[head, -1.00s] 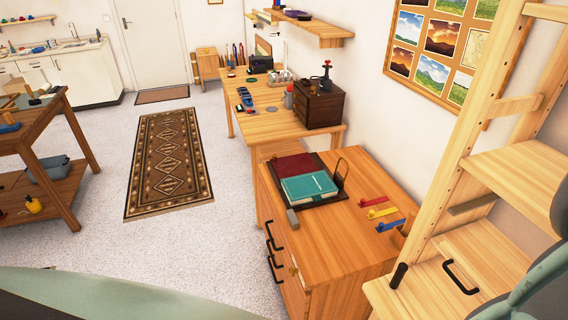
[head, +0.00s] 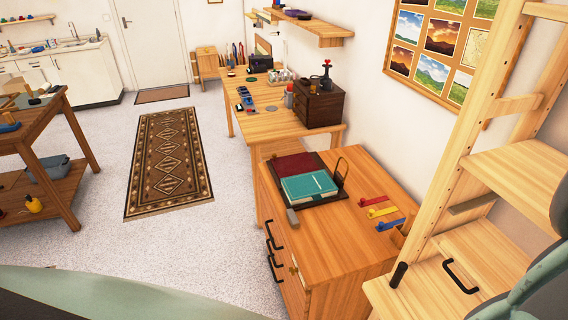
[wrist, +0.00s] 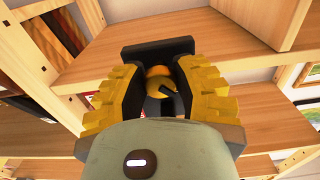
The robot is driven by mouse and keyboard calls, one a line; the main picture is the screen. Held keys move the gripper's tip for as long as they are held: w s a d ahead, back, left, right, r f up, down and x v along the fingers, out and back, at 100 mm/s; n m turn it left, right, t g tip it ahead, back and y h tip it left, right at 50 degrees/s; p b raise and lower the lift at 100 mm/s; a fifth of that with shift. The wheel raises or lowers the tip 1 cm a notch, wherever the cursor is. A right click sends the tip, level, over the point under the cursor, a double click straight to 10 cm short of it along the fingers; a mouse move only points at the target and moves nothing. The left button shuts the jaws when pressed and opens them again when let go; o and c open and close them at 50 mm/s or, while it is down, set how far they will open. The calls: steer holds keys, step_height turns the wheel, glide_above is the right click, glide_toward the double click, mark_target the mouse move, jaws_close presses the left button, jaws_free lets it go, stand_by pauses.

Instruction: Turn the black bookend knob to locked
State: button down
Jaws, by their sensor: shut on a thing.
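In the wrist view, my gripper (wrist: 157,72) has its yellow ridged fingers closed in on both sides of a small round knob (wrist: 157,84). The knob looks yellow-orange with a dark pointer-like part in front. Behind it is a black block or plate (wrist: 150,50), seemingly the bookend, on a wooden shelf. The fingers hide the knob's sides, and I cannot read any lock marking. My gripper is not visible in the head view; only part of my arm shows at the right edge.
Wooden shelf boards (wrist: 90,55) and an upright (wrist: 280,90) surround my gripper closely. In the head view, the shelf unit (head: 505,170) stands right of a wooden cabinet (head: 335,240) bearing a teal book (head: 308,187) and coloured levers (head: 378,212).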

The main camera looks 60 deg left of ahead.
steer(key=m, duration=0.4)
steer(key=shift+a+m, duration=0.1)
steer(key=shift+m, duration=0.3)
steer(key=m, duration=0.9)
steer(key=shift+b, duration=0.3)
steer(key=shift+m+b, duration=0.55)
steer(key=shift+m, duration=1.35)
steer(key=shift+r, duration=0.1)
steer(key=c, duration=0.6)
jaws_free()
steer(key=shift+r, duration=0.1)
